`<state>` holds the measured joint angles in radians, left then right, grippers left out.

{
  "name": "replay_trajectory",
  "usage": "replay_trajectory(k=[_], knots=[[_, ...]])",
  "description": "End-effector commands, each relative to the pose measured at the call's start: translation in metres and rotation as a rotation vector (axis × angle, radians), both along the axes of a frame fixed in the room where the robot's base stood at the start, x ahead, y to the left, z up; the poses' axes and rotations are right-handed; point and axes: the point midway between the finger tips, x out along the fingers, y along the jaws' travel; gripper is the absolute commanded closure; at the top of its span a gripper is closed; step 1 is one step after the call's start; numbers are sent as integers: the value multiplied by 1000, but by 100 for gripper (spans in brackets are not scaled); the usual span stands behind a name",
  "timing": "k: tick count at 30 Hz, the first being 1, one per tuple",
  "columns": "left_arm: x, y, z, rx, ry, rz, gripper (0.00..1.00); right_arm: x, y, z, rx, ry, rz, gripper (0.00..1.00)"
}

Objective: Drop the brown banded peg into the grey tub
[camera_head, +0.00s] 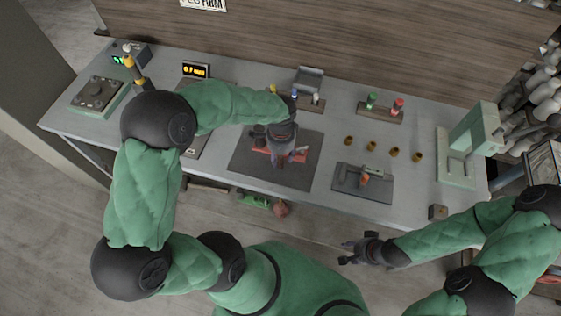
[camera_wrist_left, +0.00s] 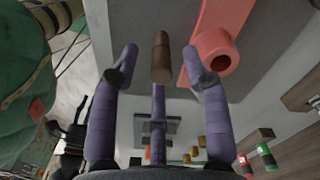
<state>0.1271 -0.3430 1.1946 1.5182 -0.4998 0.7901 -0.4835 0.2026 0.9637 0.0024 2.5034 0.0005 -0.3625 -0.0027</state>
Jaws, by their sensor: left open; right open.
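The brown banded peg (camera_wrist_left: 161,57) shows in the left wrist view, in line with the gap between my open left fingers. I see clear space between it and the side fingertips. In the head view my left gripper (camera_head: 284,155) hangs over the dark mat (camera_head: 246,168) and hides the peg. A red block with a round socket (camera_wrist_left: 222,50) is beside the right-hand finger. My right gripper (camera_head: 359,250) is open and empty, off the table's front edge. A grey open holder (camera_head: 310,78) stands at the table's back; I cannot tell whether it is the grey tub.
Several small brass-coloured cylinders (camera_head: 394,152) stand right of the mat. A dark plate with an orange piece (camera_head: 365,180) lies before them. Green and red pieces stand in a brown rack (camera_head: 380,114). A pale green press (camera_head: 468,140) occupies the right end.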

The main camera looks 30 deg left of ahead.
Motion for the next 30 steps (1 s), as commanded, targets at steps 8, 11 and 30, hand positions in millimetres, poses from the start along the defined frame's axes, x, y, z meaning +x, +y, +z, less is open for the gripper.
replay_trajectory(k=[8,11,30], knots=[[0,2,-34,-1,1,1,53,0,0,-9,0,0,0,58],[1,2,-35,-1,0,1,53,0,0,-9,0,0,0,58],[1,2,-34,-1,-1,0,100,0,0,-9,0,0,0,58]])
